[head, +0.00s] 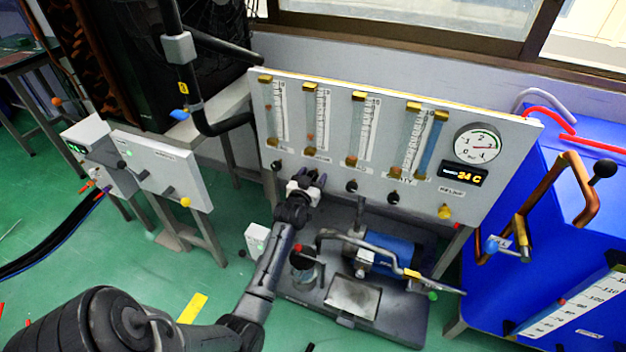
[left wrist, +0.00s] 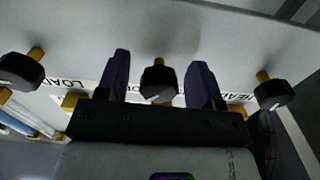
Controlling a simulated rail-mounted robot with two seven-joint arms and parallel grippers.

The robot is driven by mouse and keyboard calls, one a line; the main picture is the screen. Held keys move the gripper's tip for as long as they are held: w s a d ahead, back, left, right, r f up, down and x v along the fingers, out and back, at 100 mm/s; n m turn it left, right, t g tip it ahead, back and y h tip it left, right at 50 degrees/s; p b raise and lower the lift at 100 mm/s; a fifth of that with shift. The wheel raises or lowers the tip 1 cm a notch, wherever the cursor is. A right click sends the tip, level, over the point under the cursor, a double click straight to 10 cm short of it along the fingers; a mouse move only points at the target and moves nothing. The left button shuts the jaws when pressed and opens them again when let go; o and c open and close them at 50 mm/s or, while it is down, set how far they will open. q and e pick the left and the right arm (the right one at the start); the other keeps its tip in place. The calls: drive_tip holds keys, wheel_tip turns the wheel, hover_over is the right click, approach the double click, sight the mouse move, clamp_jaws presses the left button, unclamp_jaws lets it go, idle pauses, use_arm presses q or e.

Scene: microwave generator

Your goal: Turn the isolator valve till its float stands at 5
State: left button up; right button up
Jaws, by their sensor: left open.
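The isolator flow tube (head: 309,118) is the second from the left on the grey panel, with a reddish float (head: 310,136) low in it. Its scale figures are too small to read. My left gripper (head: 307,181) is at the panel below this tube and hides its valve in the head view. In the left wrist view the isolator valve, a black knob (left wrist: 158,82) on a brass stem, stands between the two open fingers of my left gripper (left wrist: 158,62). Gaps show on both sides of the knob. Its label is partly hidden. My right gripper is not in view.
Neighbouring black knobs flank it: the LOAD knob (left wrist: 22,72) and the HEAD knob (left wrist: 273,92). A pump (head: 385,255) with a bent pipe stands on a base below the panel. A blue cabinet (head: 540,210) with copper pipe is at the right.

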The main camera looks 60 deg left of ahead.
use_arm(q)
drive_tip(key=shift+w, duration=0.1)
drive_tip(key=shift+a, duration=0.1)
drive_tip(key=c, duration=0.9)
drive_tip(key=shift+r+n+p, duration=0.1)
drive_tip(key=shift+n+p, duration=0.2)
drive_tip(key=shift+p, duration=0.35)
drive_tip(key=shift+c, duration=0.2)
drive_tip(key=n+p, duration=0.2)
drive_tip(key=p, duration=0.1)
drive_tip(key=shift+r+n+p, duration=0.1)
drive_tip(key=shift+n+p, duration=0.25)
drive_tip(key=shift+n, duration=0.05)
drive_tip(key=shift+n+p, duration=0.85)
drive_tip(key=shift+n, duration=0.15)
drive_tip(key=shift+w+f+n+p, duration=0.1)
drive_tip(key=shift+f+n+p, duration=0.1)
drive_tip(key=shift+n+p, duration=0.65)
drive_tip(key=shift+n, duration=0.25)
